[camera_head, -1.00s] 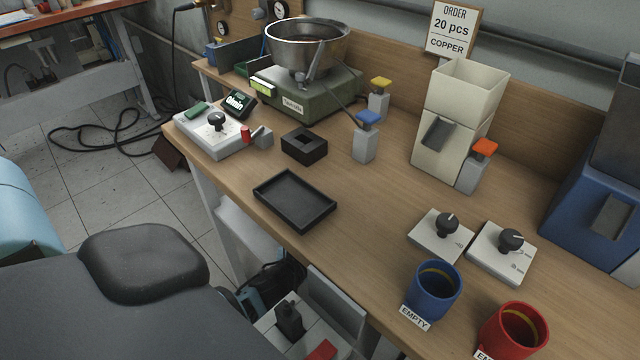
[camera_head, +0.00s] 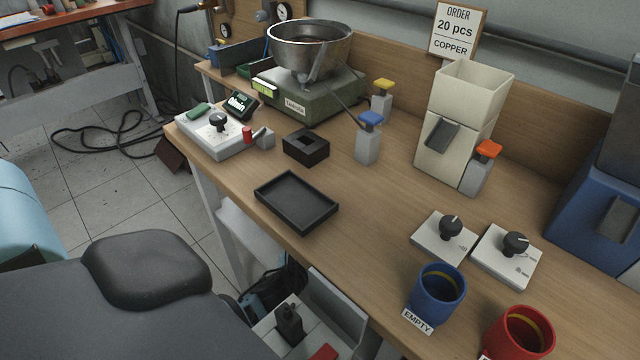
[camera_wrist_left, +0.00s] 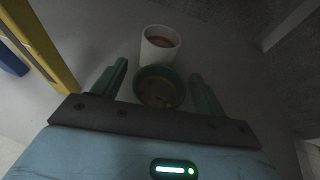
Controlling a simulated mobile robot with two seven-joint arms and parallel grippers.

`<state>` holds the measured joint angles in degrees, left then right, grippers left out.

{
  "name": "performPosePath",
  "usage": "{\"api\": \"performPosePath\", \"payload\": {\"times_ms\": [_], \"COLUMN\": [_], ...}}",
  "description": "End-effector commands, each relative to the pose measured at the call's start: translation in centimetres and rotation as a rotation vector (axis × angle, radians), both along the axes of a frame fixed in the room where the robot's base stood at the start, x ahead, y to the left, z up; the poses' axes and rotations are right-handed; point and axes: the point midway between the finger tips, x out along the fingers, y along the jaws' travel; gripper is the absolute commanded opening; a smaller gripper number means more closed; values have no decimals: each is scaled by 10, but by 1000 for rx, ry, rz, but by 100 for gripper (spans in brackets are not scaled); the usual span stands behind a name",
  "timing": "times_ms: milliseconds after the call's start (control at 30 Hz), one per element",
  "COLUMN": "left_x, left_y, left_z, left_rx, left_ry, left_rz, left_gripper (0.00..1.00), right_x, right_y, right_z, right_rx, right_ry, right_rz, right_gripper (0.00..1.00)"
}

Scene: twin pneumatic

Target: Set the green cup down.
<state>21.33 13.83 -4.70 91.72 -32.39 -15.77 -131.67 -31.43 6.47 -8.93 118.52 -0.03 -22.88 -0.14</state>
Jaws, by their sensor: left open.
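The green cup (camera_wrist_left: 159,70) shows in the left wrist view, seen from above into its open mouth, on a grey surface. Its inside is dim, with some small bits or specks at the bottom that I cannot make out. My left gripper (camera_wrist_left: 158,76) is open, with one finger on each side of the green cup. I cannot tell whether either finger touches it. Neither the green cup nor a gripper shows in the head view.
A white cup (camera_wrist_left: 160,38) with brownish contents stands right beyond the green cup. A yellow post (camera_wrist_left: 42,45) is at left. In the head view, the bench holds a blue cup (camera_head: 437,297), a red cup (camera_head: 520,338), a black tray (camera_head: 296,203) and a steel bowl (camera_head: 310,48).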

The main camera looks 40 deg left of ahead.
Motion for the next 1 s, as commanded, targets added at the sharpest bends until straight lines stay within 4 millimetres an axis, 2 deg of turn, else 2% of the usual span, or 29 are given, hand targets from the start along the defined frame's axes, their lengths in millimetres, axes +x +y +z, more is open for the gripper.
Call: {"api": "performPosePath", "payload": {"times_ms": [167, 700, 1000], "left_x": [-4, -89, -111], "left_y": [0, -10, -13], "left_z": [5, 36, 44], "left_rx": [0, -1, 0], "left_ry": [1, 1, 0], "left_rz": [0, 0, 0], "left_gripper": [73, 73, 73], "right_x": [2, 1, -1], "right_y": [0, 0, 0], "right_z": [4, 11, 10], "right_rx": [0, 0, -1], "right_ry": [-4, -5, -2], "right_rz": [0, 0, 0], "right_gripper": [0, 0, 0]}}
